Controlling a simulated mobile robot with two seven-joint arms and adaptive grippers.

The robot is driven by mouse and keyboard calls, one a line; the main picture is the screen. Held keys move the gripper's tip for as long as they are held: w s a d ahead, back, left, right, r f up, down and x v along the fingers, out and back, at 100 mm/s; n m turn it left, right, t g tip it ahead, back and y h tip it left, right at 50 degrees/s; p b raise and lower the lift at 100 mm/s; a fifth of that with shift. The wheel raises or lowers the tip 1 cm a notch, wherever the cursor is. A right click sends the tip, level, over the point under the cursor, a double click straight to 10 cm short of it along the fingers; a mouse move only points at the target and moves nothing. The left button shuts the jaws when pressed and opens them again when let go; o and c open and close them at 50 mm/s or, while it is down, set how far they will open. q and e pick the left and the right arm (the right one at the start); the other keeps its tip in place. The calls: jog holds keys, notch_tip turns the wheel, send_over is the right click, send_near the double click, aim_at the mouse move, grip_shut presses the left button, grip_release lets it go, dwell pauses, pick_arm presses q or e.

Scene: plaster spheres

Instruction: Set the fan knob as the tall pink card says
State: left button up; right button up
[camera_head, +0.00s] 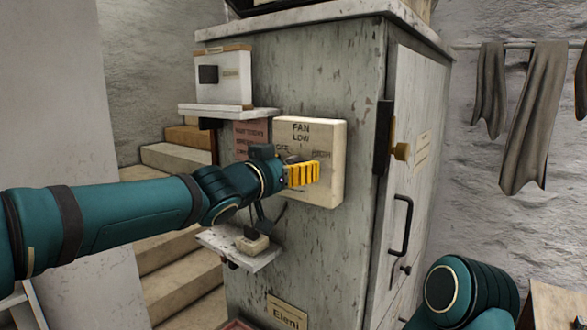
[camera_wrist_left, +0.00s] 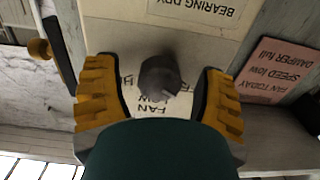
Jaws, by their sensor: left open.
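The fan plate (camera_head: 327,185) is a cream square on the side of the grey cabinet, with "FAN" and "LOW" at its top and another label at its right. The fan knob (camera_wrist_left: 162,76) is dark and round, and a small light mark on it faces the "LOW" label. The pink card (camera_head: 247,131) hangs left of the plate; in the wrist view the card (camera_wrist_left: 274,72) reads upside down "FAN TODAY, SPEED low, DAMPER full". My left gripper (camera_head: 303,174) is in front of the plate, hiding the knob there. Its yellow fingers (camera_wrist_left: 160,98) are open, one either side of the knob, apart from it.
A white box (camera_head: 222,92) stands on a shelf above left. A lower shelf (camera_head: 240,250) holds a small block. Stairs lie behind left; cloths hang right. My right arm shows low right.

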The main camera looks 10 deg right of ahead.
pick_arm(q)
jog(key=shift+d, duration=0.1)
jog(key=shift+c, duration=0.2)
grip_shut()
jog(key=shift+m, duration=0.3)
jog(key=m, duration=0.5)
jog(key=m+b, duration=0.1)
jog(key=m, duration=0.5)
dwell(0.6)
